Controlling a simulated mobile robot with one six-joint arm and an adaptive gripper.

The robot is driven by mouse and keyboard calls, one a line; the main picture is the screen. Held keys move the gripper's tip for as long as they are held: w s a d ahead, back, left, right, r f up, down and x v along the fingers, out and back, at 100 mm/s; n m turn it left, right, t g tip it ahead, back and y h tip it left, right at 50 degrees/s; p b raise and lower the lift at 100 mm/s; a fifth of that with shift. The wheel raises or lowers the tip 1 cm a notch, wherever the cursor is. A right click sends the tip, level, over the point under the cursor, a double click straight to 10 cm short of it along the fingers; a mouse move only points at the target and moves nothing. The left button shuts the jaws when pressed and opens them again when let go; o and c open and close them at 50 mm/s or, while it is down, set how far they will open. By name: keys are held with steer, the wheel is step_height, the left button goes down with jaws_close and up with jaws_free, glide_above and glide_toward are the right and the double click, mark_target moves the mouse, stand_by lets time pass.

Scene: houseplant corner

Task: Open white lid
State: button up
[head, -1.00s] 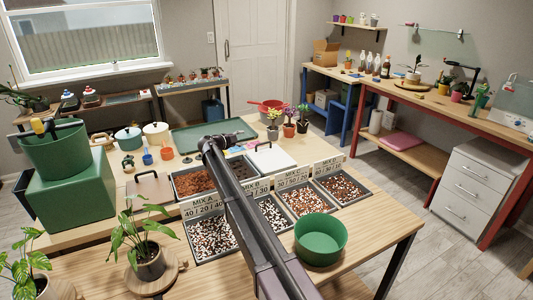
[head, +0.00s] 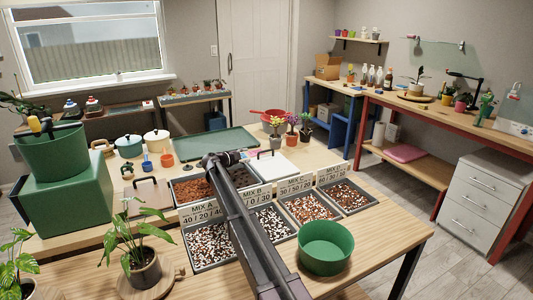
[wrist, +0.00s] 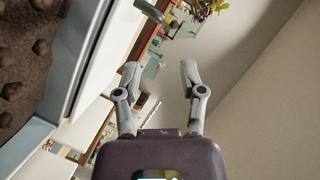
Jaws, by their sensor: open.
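The white lid (head: 279,167) is a flat square plate with a dark handle. It lies at the back of the row of mix bins, right of the bin of brown soil (head: 195,188). In the wrist view, the lid (wrist: 108,52) is a pale slab beside the soil. My gripper (head: 240,157) hangs just left of the lid's handle in the head view. In the wrist view its two fingers (wrist: 160,67) are spread with nothing between them. I cannot tell how far the fingertips are from the handle.
Bins of mixed substrate with labels stand in front, and a green bowl (head: 325,248) sits at right. Potted flowers (head: 290,136) stand close behind the lid. A green tray (head: 215,145) lies at the back. A brownish lid (head: 150,196) with a handle lies at left.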

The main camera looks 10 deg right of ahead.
mark_target(266, 151)
steer(key=b+x, duration=0.3)
steer(key=x, duration=1)
steer(key=shift+w+d+f, duration=0.15)
steer(key=shift+d, duration=0.1)
jaws_close()
steer(key=shift+a, duration=0.25)
steer(key=shift+d, duration=0.2)
